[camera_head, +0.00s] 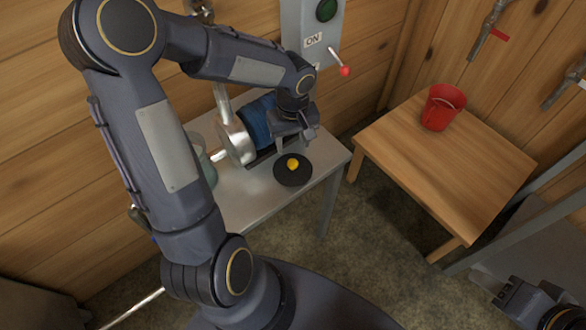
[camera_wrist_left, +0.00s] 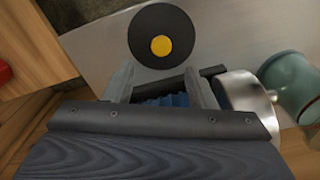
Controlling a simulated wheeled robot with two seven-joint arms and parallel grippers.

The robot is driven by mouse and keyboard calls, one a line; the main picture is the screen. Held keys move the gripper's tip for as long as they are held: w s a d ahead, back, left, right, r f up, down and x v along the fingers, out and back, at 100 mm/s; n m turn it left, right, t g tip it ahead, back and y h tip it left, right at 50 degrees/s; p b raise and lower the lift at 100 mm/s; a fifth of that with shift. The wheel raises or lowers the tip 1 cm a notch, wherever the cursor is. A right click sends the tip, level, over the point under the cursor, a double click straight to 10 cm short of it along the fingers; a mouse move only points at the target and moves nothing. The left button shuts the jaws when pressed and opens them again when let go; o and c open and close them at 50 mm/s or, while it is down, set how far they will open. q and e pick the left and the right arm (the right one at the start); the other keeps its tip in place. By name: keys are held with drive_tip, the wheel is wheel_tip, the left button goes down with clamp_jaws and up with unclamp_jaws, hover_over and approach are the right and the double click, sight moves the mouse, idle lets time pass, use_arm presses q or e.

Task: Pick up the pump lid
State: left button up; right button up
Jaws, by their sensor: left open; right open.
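The pump lid (camera_head: 282,177) is a black disc with a yellow knob in its middle. It lies flat on the metal table, and it also shows in the left wrist view (camera_wrist_left: 143,27). My left gripper (camera_head: 297,143) is open above the table, close to the lid on its pump side. In the left wrist view its two fingers (camera_wrist_left: 158,84) are spread and empty, and the lid lies beyond their tips. The pump (camera_head: 258,122), with a blue body and a silver housing, is partly hidden behind my gripper. My right gripper (camera_head: 486,284) is open at the lower right, away from the lid.
The metal table (camera_head: 245,198) stands against the wood wall. A greenish jar (camera_wrist_left: 292,84) stands beside the pump. A wooden table (camera_head: 455,170) with a red bucket (camera_head: 442,108) is at the right. A control box (camera_head: 309,25) with a red-knobbed lever hangs above.

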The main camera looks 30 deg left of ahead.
sight(293, 162)
use_arm(q)
drive_tip(key=f, duration=0.7)
drive_tip(key=shift+s+d+f, duration=0.1)
drive_tip(key=shift+s+f, duration=0.1)
drive_tip(key=shift+c, duration=0.3)
drive_tip(key=c, duration=1)
drive_tip(key=shift+c, duration=0.2)
